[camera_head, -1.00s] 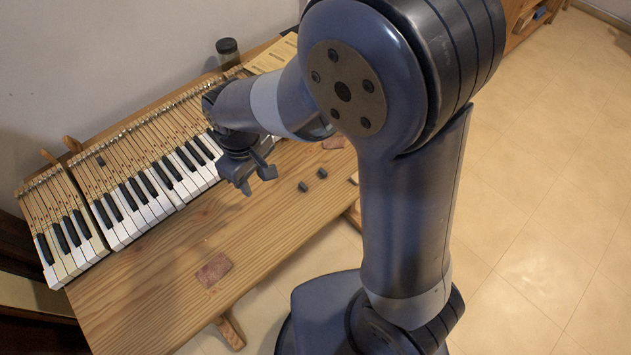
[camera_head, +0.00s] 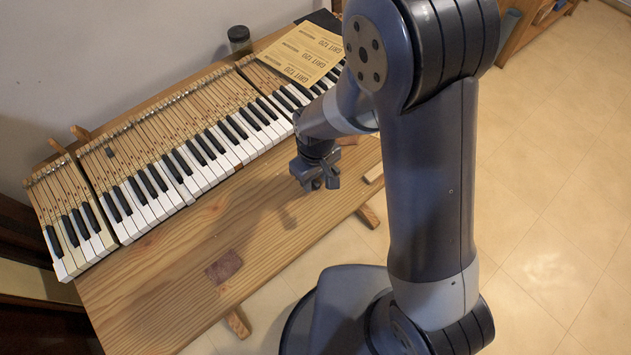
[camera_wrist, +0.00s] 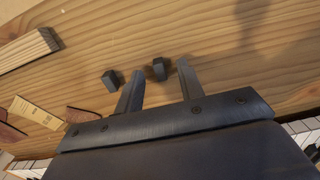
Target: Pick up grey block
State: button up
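Two small dark grey blocks show on the wooden table in the wrist view. The other grey block (camera_wrist: 112,80) is to the left, outside the left finger. In the head view my gripper (camera_head: 318,184) points down over the table, right of the keyboard's front edge. Both blocks are hidden by my gripper or arm in that view.
The wooden table (camera_head: 180,275) holds piano keys (camera_head: 165,190) along its back. Yellow grit 120 sheets (camera_head: 305,55) lie on the keys, near a dark jar (camera_head: 240,40). A reddish patch (camera_head: 224,267) lies near the front. A wood piece (camera_wrist: 28,47) shows in the wrist view.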

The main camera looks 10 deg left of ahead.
jog(key=shift+f, duration=0.3)
grip_shut()
dwell(0.3)
